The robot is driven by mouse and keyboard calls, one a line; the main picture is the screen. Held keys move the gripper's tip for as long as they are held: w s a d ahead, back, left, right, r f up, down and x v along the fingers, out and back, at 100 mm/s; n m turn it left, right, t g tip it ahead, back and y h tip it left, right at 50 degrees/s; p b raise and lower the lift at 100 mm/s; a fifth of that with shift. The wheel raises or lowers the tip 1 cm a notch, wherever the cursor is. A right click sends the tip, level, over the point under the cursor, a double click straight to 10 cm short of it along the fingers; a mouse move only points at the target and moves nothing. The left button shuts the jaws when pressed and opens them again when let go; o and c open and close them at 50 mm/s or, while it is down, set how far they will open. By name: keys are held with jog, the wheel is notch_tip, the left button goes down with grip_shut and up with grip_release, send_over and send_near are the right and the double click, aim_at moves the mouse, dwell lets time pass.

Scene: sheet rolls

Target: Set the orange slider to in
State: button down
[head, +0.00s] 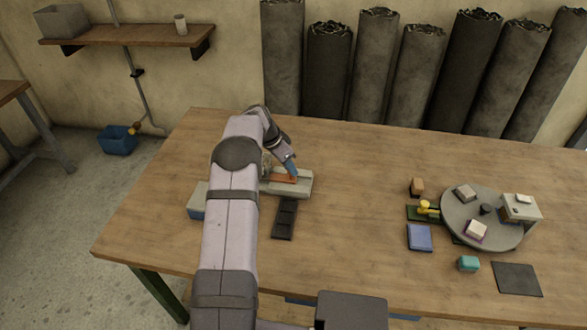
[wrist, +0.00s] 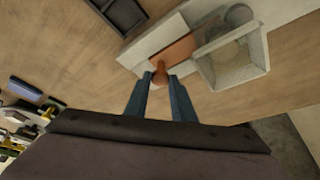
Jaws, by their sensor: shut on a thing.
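The orange slider (head: 283,179) lies in a pale grey block (head: 304,184) on the table, partly hidden behind my arm in the head view. In the wrist view the slider is a flat orange plate (wrist: 180,50) in a channel of the pale block (wrist: 135,58), with a round orange knob (wrist: 160,73) at its near end. My gripper (wrist: 160,80) has its two blue fingers closed on the knob. In the head view my gripper (head: 291,170) reaches down to the block from above.
A pale open bin (wrist: 232,60) stands beside the block in the wrist view. A dark compartment tray (head: 285,219) lies in front of the block. A round grey turntable (head: 480,235) with small items is at the right. The table middle is clear.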

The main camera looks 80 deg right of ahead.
jog(key=c, duration=1.5)
grip_release()
jog(key=shift+r, duration=0.1)
jog(key=shift+b+v, duration=1.1)
jog(key=shift+v, duration=2.5)
jog(key=shift+s, duration=0.1)
